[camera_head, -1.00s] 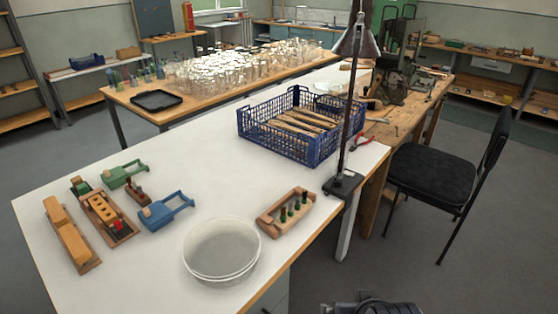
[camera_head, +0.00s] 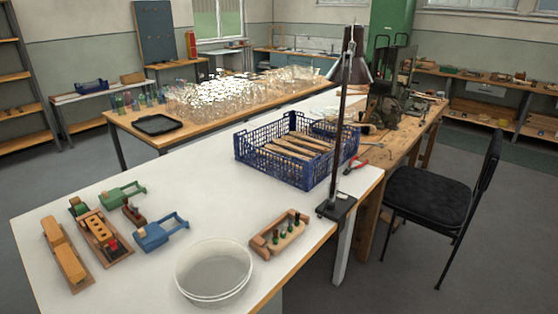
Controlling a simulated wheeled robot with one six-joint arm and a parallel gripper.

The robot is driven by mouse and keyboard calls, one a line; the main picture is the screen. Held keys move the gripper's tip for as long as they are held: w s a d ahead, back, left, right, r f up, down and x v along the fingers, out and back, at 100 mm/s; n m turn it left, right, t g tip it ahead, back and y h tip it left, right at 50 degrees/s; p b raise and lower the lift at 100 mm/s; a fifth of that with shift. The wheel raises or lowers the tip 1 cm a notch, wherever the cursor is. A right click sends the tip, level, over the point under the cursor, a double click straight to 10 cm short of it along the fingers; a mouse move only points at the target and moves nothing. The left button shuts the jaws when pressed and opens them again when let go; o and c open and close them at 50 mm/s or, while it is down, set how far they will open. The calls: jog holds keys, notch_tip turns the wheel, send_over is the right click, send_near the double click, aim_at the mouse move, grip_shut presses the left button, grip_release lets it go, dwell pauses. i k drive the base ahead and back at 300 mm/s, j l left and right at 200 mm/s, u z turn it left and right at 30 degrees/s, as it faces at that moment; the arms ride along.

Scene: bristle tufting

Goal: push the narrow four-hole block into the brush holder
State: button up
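At the left of the white table, a light wooden block with a row of dark holes (camera_head: 95,225) sits on or in a wooden holder (camera_head: 122,254). It looks like the four-hole block, but I cannot count its holes surely or tell how far in it sits. A red and dark piece (camera_head: 112,246) is at its near end and a green piece (camera_head: 78,206) at its far end. A plain, wider orange-wood block (camera_head: 67,256) lies on its own board to the left. My gripper is not in view.
Green (camera_head: 121,194) and blue (camera_head: 158,234) clamp-like tools and a small brown piece (camera_head: 132,212) lie close by. Right are a round clear dish (camera_head: 213,268), a wooden rack with green-topped pegs (camera_head: 279,236), a blue crate (camera_head: 290,165) and a lamp (camera_head: 345,120). The table's middle is clear.

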aim_at(274, 249)
jog(key=i+l+u, duration=0.2)
jog(key=i+u, duration=0.15)
jog(key=i+l+u, duration=0.7)
jog(key=i+l, duration=0.05)
jog(key=l, duration=0.05)
